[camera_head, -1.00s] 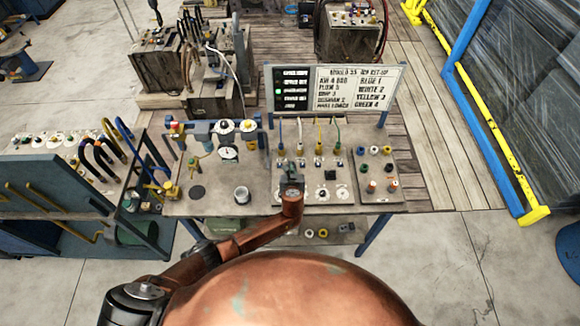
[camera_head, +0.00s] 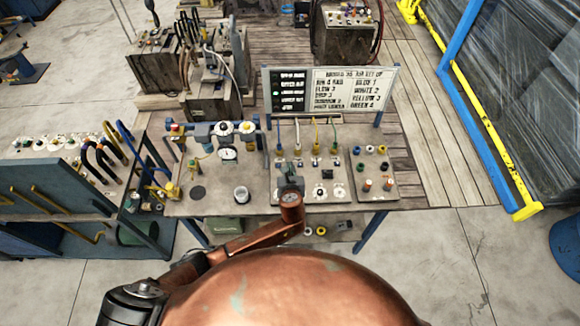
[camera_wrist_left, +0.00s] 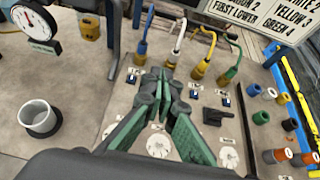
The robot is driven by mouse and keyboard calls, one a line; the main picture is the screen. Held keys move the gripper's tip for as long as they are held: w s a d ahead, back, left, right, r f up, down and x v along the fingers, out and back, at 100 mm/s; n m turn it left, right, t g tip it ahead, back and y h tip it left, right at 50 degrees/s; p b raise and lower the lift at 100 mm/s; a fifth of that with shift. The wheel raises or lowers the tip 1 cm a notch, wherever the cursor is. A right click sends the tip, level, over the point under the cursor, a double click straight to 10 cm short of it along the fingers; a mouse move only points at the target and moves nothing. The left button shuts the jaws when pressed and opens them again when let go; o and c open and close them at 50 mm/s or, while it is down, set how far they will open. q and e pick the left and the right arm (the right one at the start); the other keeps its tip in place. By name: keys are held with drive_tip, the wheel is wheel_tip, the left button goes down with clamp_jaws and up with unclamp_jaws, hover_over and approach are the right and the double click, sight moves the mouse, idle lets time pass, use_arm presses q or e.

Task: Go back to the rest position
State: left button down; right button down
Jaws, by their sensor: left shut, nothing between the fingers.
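My left gripper (camera_head: 289,170) is above the middle panel (camera_head: 343,196) of the bench, at the end of my copper-coloured arm. In the left wrist view its green-padded fingers (camera_wrist_left: 163,82) are shut with nothing between them. Behind the fingertips stand yellow-ended hoses (camera_wrist_left: 202,68) plugged along the panel. White dials (camera_wrist_left: 228,158) and a black handle (camera_wrist_left: 217,117) lie around and below the gripper. The fingers hide part of the panel. No contact with the panel can be made out. My right gripper is in neither view.
A metal cup (camera_head: 241,194) and a pressure gauge (camera_head: 228,153) are left of the gripper. A sign board (camera_head: 335,92) stands behind the panel. Coloured fittings (camera_head: 383,166) are on the right. A blue-grey rack (camera_head: 62,190) stands left; clear floor (camera_head: 480,260) lies right.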

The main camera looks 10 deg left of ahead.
use_arm(q)
drive_tip(key=shift+s+d+r, duration=0.1)
drive_tip(key=shift+s+r, duration=0.2)
drive_tip(key=shift+r, duration=0.4)
